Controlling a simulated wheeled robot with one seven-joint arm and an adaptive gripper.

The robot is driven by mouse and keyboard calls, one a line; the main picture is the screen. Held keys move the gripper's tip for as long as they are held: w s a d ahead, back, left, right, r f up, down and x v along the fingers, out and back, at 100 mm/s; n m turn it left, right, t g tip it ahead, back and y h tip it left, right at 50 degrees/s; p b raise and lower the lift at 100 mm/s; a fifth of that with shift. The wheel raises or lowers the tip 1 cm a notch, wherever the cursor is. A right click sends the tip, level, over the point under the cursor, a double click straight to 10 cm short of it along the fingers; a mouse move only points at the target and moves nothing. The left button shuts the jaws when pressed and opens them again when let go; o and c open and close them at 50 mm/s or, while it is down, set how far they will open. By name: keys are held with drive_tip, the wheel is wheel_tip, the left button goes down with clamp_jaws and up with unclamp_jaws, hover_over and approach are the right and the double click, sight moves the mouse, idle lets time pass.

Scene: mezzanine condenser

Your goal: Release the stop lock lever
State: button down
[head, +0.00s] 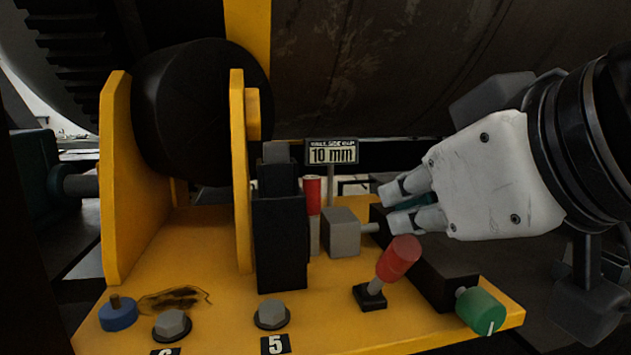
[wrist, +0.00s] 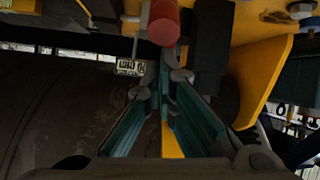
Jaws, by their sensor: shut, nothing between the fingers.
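A lever with a red grip (head: 398,258) rises from a small black base (head: 369,296) on the yellow plate, tilted to the right in the head view. I take it to be the stop lock lever; no label shows on it. My gripper (head: 388,206) is shut and empty, above and behind the red grip, with a small gap apparent. In the wrist view the red grip (wrist: 163,22) shows just beyond my fingertips (wrist: 172,76). Whether they touch it cannot be told.
A green knob (head: 481,310) sits at the front right. A grey block (head: 341,232), a red-topped post (head: 312,196) and a black block (head: 281,241) stand left of my gripper. A "10 mm" sign (head: 332,153) stands behind. Bolts (head: 172,325) line the yellow plate's (head: 215,291) front.

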drive_tip(key=shift+f, duration=0.25)
drive_tip(key=w+r, duration=0.1)
drive_tip(key=r, duration=0.1)
drive_tip(key=w+a+r, duration=0.1)
drive_tip(key=shift+a+r+p, duration=0.1)
drive_tip(key=shift+r+p, duration=0.25)
drive_tip(key=v, duration=0.9)
drive_tip(key=shift+s+f, duration=0.25)
drive_tip(key=shift+s, duration=0.1)
drive_tip(key=shift+s, duration=0.1)
